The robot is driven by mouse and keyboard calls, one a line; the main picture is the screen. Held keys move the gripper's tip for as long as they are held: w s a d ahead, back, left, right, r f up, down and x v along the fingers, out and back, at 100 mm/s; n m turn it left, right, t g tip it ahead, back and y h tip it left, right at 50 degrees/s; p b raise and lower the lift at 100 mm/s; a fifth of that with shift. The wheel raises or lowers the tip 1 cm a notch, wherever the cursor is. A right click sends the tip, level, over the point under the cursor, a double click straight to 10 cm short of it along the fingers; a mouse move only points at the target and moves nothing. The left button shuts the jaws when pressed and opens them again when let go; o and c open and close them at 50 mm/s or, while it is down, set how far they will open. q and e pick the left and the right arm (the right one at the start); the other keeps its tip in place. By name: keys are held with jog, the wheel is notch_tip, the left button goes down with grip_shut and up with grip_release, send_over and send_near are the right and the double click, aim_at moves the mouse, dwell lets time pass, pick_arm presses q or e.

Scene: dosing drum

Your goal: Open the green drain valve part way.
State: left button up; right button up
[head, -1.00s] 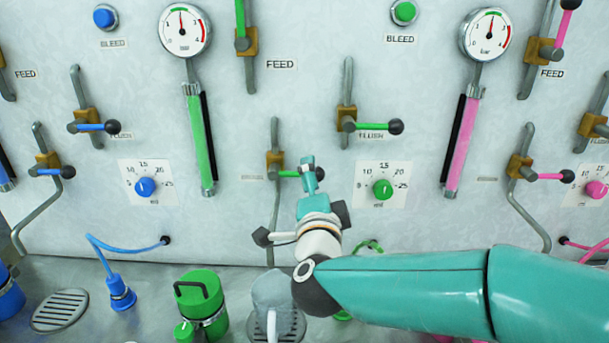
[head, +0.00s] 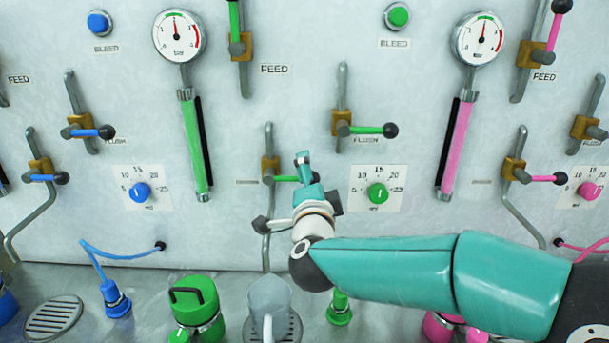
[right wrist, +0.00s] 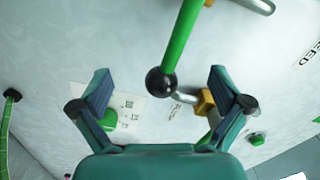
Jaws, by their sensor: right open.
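The green drain valve has a brass body (head: 270,167) on a grey pipe, left of the green dial. Its green lever (head: 286,179) points right, about level. Its label is too blurred to read. In the right wrist view my right gripper (right wrist: 159,76) is open. The green lever (right wrist: 183,40) comes down from the top, and its black ball (right wrist: 161,83) lies between the two fingers, with gaps on both sides. My left gripper is not in view.
The green flush lever (head: 366,130) with a black ball is above right. The green dial (head: 377,193) is close on the right. A clear jug (head: 268,296) stands below on a drain grate, beside a green canister (head: 195,303). Blue and pink valves flank this section.

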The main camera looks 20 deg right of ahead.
jog(key=shift+r, duration=0.1)
jog(key=shift+w+a+r+p, duration=0.1)
jog(key=shift+a+r+p, duration=0.15)
jog(key=shift+r+p, duration=0.6)
jog(key=shift+a+r+p, duration=0.2)
jog(key=shift+r+p, duration=0.25)
jog(key=shift+r, duration=0.8)
jog(key=shift+w+a+r+p, duration=0.1)
jog(key=shift+a+r+p, duration=0.25)
jog(key=shift+r, duration=0.15)
jog(key=shift+w+a+r+p, duration=0.1)
jog(key=shift+a+r+p, duration=0.2)
jog(key=shift+r, duration=0.25)
jog(key=shift+a+r+p, duration=0.3)
jog(key=shift+r+p, duration=0.15)
jog(key=shift+p, duration=0.05)
jog(key=shift+w, duration=0.1)
jog(key=shift+a+r+p, duration=0.35)
jog(key=shift+r+p, duration=0.1)
jog(key=shift+r, duration=0.1)
jog(key=shift+f, duration=0.1)
